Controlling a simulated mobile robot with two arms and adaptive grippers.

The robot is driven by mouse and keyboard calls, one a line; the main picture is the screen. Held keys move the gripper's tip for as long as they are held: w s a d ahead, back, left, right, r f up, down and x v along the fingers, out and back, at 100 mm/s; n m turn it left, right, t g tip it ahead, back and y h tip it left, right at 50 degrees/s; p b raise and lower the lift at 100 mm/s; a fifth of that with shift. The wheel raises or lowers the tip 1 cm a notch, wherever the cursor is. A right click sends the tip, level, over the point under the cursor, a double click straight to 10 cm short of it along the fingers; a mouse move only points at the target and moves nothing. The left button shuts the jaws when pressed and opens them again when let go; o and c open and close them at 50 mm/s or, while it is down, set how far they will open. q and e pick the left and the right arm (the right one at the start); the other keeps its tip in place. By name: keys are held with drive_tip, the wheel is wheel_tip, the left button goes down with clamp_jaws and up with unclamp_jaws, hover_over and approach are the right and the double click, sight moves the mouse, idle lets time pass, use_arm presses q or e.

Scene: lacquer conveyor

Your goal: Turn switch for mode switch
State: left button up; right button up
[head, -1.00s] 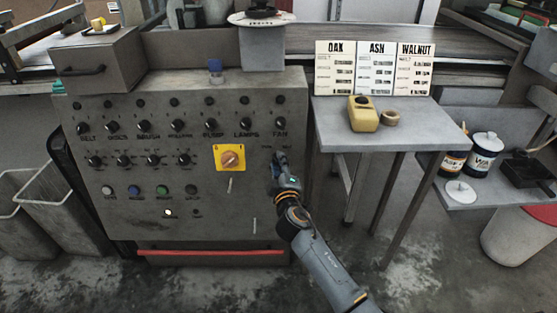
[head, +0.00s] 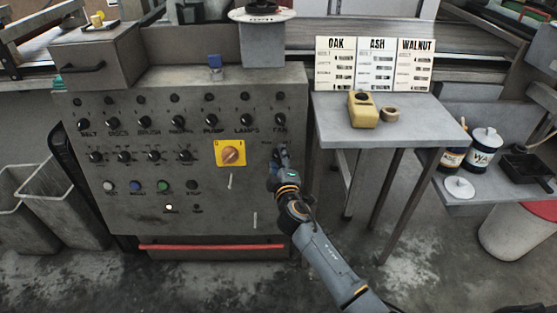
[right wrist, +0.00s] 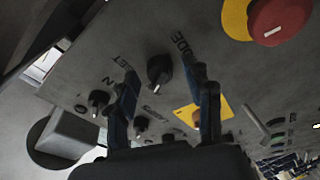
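The mode switch is a black rotary knob (right wrist: 160,70) on the grey control panel (head: 110,215). In the right wrist view it lies between my fingers, beside partly hidden lettering that reads "ODE". My right gripper (right wrist: 164,76) is open, with one finger on each side of the knob and gaps showing; I cannot tell how far ahead the knob lies. In the head view my right gripper (head: 280,155) is at the panel's right edge, below the FAN knob (head: 280,120), and hides the mode switch. My left gripper is not in view.
A red button (right wrist: 280,18) on a yellow base is near the right finger. A yellow-plated rotary switch (head: 231,153) sits left of the gripper. Smaller knobs (right wrist: 98,99) are close by. A side table (head: 400,131) stands right of the panel.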

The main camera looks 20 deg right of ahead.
drive_tip(key=shift+s, duration=0.15)
drive_tip(key=shift+s, duration=0.3)
drive_tip(key=s+a, duration=0.1)
drive_tip(key=s, duration=1)
drive_tip(key=shift+a+r, duration=0.35)
drive_tip(key=shift+r, duration=0.05)
